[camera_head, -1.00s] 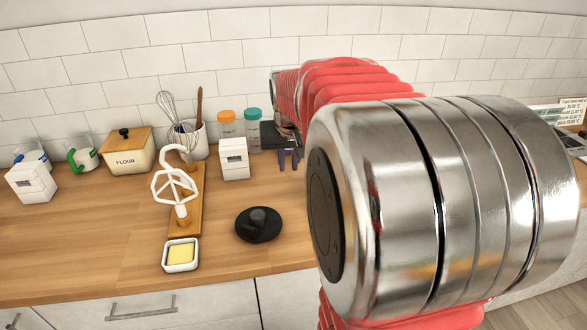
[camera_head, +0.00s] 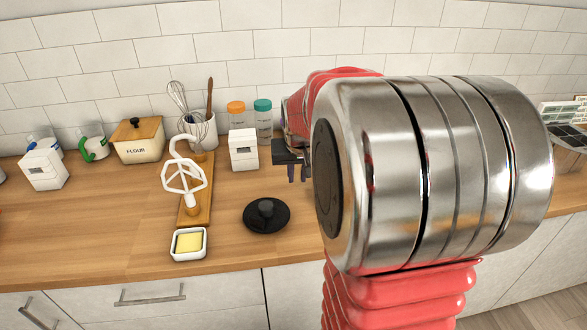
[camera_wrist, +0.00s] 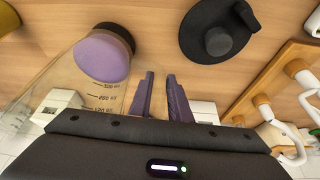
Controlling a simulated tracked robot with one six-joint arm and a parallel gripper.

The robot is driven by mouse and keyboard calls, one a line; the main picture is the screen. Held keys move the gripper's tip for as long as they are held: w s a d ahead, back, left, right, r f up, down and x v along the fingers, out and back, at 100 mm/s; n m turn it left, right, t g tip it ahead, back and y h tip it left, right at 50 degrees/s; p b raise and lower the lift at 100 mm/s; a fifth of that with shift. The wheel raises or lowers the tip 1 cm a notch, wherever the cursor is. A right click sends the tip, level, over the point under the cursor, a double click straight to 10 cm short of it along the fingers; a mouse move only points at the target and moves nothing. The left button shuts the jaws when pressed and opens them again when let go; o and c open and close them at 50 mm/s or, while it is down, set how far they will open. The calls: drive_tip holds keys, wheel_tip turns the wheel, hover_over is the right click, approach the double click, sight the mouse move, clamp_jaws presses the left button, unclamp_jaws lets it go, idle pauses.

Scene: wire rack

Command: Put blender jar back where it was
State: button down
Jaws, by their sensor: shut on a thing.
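The blender jar shows in the wrist view as a clear, graduated vessel (camera_wrist: 98,92) with a purple inside and a dark end (camera_wrist: 117,38), at the left beside my fingers. My gripper (camera_wrist: 162,88) is shut on the jar; the exact grip point is hard to make out. In the head view my gripper (camera_head: 297,172) shows its purple fingers pointing down over the back of the counter, and the jar is hidden behind my arm. A round black lid with a knob (camera_head: 266,214) lies on the counter; it also shows in the wrist view (camera_wrist: 218,28).
A white box (camera_head: 243,150), shakers (camera_head: 263,120), a utensil pot (camera_head: 202,132) and a flour tin (camera_head: 138,142) stand behind. The front left counter is clear.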

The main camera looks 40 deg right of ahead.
drive_tip(key=shift+f, duration=0.25)
drive_tip(key=c, duration=1.6)
unclamp_jaws()
drive_tip(key=shift+f, duration=0.15)
drive_tip(key=shift+c, duration=0.2)
drive_tip(key=v, duration=1.2)
